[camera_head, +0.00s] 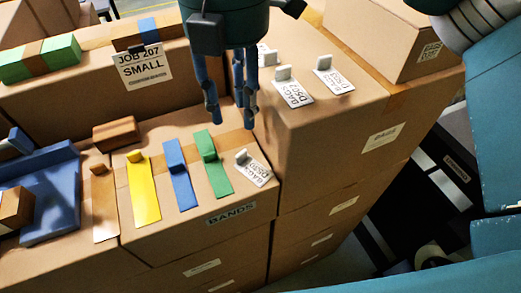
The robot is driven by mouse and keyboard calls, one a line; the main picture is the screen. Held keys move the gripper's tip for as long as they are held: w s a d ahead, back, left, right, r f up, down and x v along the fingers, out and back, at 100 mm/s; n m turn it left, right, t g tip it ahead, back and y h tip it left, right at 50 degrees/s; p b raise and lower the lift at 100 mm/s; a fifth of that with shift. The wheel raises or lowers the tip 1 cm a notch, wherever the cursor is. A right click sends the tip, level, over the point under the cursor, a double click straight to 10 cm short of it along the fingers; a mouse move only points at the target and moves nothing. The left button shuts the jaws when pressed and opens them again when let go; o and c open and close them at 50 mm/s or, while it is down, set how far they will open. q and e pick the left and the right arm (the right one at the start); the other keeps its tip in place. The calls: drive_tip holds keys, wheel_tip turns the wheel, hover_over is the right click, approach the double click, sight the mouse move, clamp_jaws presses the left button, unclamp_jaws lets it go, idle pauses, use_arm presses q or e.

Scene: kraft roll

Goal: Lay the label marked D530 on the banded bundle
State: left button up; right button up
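My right gripper (231,117) hangs from the top centre, fingers pointing down and apart, with nothing seen between them. Three white labels with raised tabs show clearly: one (293,93) seems to read D527, another (335,81) lies to its right on the tall carton, and a third (256,172) lies lower on the bands carton. I cannot firmly read D530 on any. Another white piece (267,56) is partly hidden behind the gripper. Two banded bundles lie at upper left: green blocks with a brown band (36,57) and brown blocks with a blue band (149,29). My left gripper is out of view.
Yellow (143,193), blue (182,182) and green (216,176) bands lie on the bands carton (228,216), beside a brown one (104,207). A blue tray (58,215) stands at left. The tall carton (335,125) rises above the bands carton.

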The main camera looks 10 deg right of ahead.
drive_tip(key=p, duration=0.2)
hover_over(241, 159)
drive_tip(key=f, duration=0.5)
drive_tip(key=shift+s+a+f, duration=0.1)
drive_tip(key=shift+s+f, duration=0.1)
drive_tip(key=shift+f, duration=0.05)
drive_tip(key=shift+f+p, duration=0.25)
drive_tip(key=shift+p, duration=0.2)
wheel_tip(241, 159, down, 4)
drive_tip(key=p, duration=0.2)
drive_tip(key=shift+w+f+p, duration=0.1)
drive_tip(key=shift+p, duration=0.3)
drive_tip(key=shift+f, duration=0.2)
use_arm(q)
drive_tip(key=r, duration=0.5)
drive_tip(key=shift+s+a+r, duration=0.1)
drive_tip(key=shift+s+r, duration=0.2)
use_arm(e)
clamp_jaws()
